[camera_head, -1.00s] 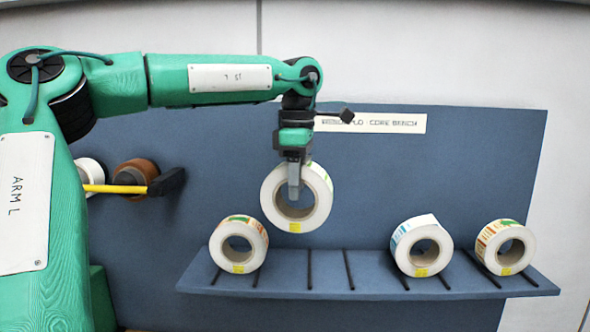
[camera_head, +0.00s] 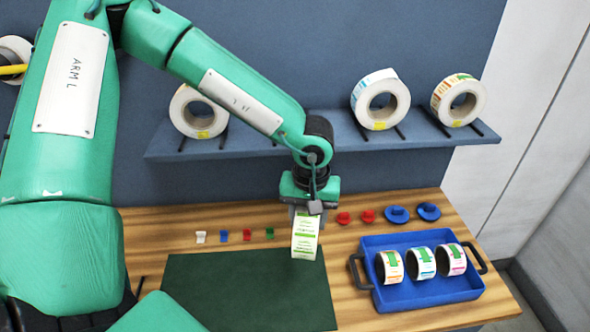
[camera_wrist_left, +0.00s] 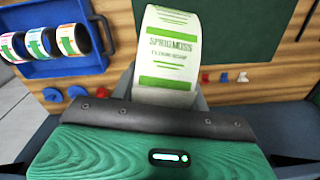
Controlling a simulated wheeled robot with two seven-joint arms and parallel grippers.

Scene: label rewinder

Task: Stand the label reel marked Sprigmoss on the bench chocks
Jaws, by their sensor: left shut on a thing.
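The label reel marked Sprigmoss (camera_head: 305,238) is white with green print, and its name reads clearly in the left wrist view (camera_wrist_left: 170,55). My left gripper (camera_head: 308,210) is shut on it, pointing down over the bench (camera_head: 225,215). The reel is upright, at the back right corner of the dark green mat (camera_head: 245,290). I cannot tell whether it touches the bench. A thin dark bar (camera_head: 139,287), possibly one of the bench chocks, shows left of the mat; the rest there is hidden by my left arm. My right gripper is out of view.
Three reels (camera_head: 378,100) stand on a blue wall shelf (camera_head: 290,150). A blue tray (camera_head: 430,290) with three small label rolls is at the bench's right.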

